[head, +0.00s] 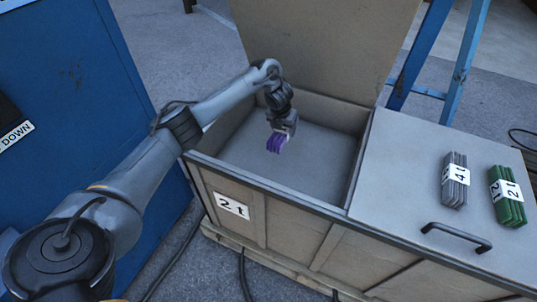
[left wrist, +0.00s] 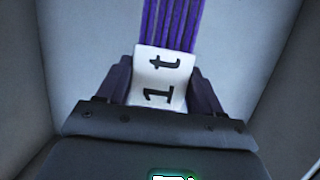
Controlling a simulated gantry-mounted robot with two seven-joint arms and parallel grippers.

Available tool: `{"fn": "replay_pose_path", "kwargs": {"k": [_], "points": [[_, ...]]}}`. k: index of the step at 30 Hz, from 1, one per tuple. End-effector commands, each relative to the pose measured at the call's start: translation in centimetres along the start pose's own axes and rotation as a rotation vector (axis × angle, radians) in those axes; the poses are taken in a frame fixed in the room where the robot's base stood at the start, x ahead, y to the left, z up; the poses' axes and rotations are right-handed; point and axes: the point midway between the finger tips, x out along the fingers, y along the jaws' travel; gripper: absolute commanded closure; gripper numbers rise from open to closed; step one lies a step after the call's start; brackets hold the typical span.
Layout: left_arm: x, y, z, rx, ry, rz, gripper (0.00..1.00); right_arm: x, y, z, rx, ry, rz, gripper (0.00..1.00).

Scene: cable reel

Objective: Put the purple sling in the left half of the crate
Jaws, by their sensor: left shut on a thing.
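The purple sling (head: 275,143) is a folded bundle with a white label in my left gripper (head: 285,128). In the left wrist view the sling (left wrist: 172,25) stretches away from the fingers, and its label reads "1t". My left gripper (left wrist: 160,85) is shut on the label part. It holds the sling inside the outline of the open left half of the crate (head: 290,200), which is marked "2t". The height of the sling above the crate floor (head: 315,165) is hard to tell. My right gripper is not in view.
The right half of the crate has a closed lid (head: 400,165) with a dark handle (head: 456,237). A grey sling (head: 455,180) and a green sling (head: 507,195) lie on it. A raised lid (head: 320,45) stands behind the open half. A blue cabinet (head: 70,90) is at the left.

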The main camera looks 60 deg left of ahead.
Motion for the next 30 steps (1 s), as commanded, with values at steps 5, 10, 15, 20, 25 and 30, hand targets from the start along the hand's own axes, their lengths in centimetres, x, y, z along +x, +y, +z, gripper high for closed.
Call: {"fn": "replay_pose_path", "kwargs": {"k": [5,10,15,20,25,30], "points": [[1.9,3.2,-2.8,0.002,0.000,0.007,0.83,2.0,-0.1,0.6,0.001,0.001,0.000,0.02],[3.2,5.8,-5.3,0.000,0.000,0.005,0.83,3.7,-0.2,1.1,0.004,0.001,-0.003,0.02],[4.0,7.6,-6.9,0.000,0.000,0.003,0.83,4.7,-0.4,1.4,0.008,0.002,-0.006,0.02],[4.1,8.2,-7.5,-0.001,0.000,0.001,0.83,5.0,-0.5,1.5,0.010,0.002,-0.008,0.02],[4.9,8.2,-7.8,0.000,0.000,0.000,0.83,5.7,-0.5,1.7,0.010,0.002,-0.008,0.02],[7.2,8.2,-8.5,0.000,0.000,0.000,0.83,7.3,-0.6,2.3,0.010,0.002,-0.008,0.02]]}}
